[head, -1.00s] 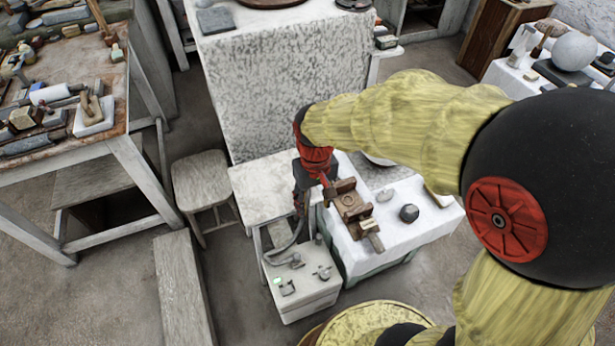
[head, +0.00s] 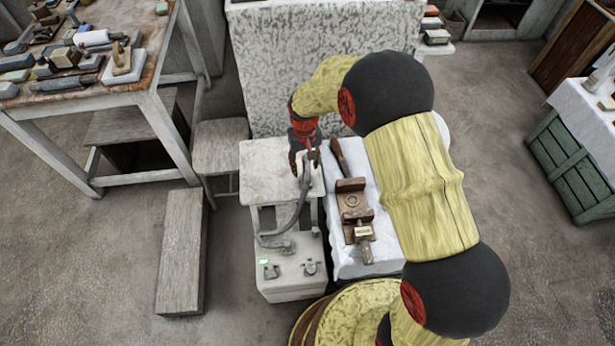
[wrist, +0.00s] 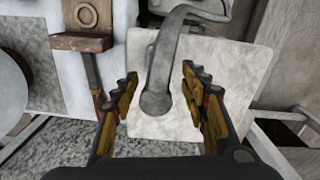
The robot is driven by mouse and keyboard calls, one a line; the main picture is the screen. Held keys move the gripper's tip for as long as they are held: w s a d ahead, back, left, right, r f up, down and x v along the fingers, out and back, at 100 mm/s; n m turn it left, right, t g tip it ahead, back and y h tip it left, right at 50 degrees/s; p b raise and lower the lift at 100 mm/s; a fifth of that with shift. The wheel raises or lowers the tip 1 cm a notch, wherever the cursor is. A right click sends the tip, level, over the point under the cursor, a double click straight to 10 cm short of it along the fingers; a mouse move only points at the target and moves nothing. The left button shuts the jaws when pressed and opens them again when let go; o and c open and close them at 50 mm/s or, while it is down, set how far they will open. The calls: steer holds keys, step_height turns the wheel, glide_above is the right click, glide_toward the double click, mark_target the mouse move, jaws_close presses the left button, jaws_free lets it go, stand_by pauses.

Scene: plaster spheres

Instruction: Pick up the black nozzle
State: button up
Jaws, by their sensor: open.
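A curved grey hose (head: 293,219) rises from the white box to the top of the small pale table (head: 262,165), under my gripper (head: 305,168). In the wrist view the hose's rounded grey end, apparently the nozzle (wrist: 155,103), lies between the two fingers of my gripper (wrist: 158,88). It looks grey rather than black. The fingers are open, with a gap on each side of it. I cannot tell the height between the fingertips and the nozzle.
A white-draped table (head: 345,262) stands just right, with a wooden vise-like block (head: 352,201) and a dark-handled tool (head: 340,158). The white box (head: 290,285) stands in front. A tall speckled block (head: 270,75) rises behind. A stool (head: 220,150) stands at left.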

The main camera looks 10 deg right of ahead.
mark_target(306, 174)
steer(key=f+b, duration=0.2)
steer(key=f, duration=0.4)
steer(key=shift+d+b, duration=0.2)
steer(key=shift+b, duration=0.15)
steer(key=shift+c, duration=1.3)
steer(key=shift+r, duration=0.1)
jaws_close()
